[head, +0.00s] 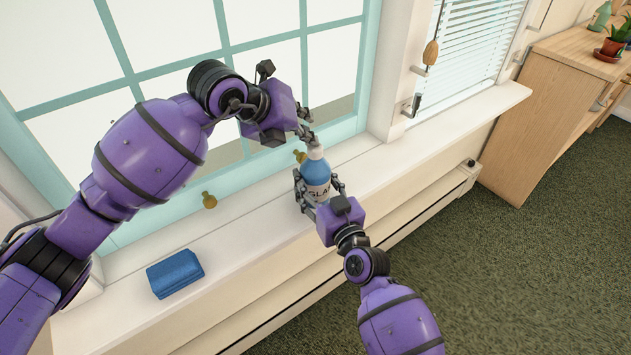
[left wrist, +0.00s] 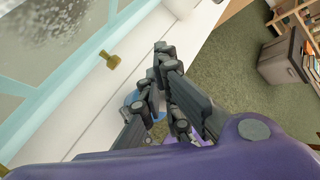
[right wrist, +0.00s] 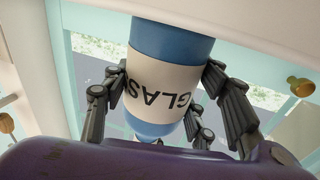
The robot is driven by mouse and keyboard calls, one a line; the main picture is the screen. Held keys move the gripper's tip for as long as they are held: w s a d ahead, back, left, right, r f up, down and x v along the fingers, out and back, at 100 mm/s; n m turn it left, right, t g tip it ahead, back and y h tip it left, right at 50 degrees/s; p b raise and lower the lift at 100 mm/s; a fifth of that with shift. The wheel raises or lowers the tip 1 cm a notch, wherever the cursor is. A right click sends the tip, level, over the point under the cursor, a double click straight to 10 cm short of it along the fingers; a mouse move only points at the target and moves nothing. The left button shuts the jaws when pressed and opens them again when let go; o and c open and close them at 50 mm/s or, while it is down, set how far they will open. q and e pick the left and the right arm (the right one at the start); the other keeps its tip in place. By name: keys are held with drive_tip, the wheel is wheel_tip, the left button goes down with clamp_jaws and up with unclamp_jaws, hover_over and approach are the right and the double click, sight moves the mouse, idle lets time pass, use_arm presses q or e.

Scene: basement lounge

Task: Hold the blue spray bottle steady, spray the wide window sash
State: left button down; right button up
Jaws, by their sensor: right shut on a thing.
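The blue spray bottle (head: 316,178), with a white label and pale top, stands about upright over the white sill. My right gripper (head: 318,190) is shut around its body; the right wrist view shows fingers on both sides of the labelled bottle (right wrist: 165,85). My left gripper (head: 306,128) is at the bottle's top, its fingers close together; whether they grip the spray head is hidden. In the left wrist view the fingers (left wrist: 160,75) cover most of the bottle. The wide teal window sash (head: 255,178) is behind, with a mottled grey patch on its glass in the left wrist view.
A folded blue cloth (head: 175,273) lies on the sill (head: 235,245) at the left. Brass knobs (head: 209,201) are on the sash. A narrower window with blinds (head: 470,45) and a wooden cabinet (head: 560,85) are at the right. The carpet (head: 520,270) is clear.

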use_arm(q)
drive_tip(key=shift+a+r, duration=0.1)
drive_tip(key=shift+r, duration=2.05)
idle(0.4)
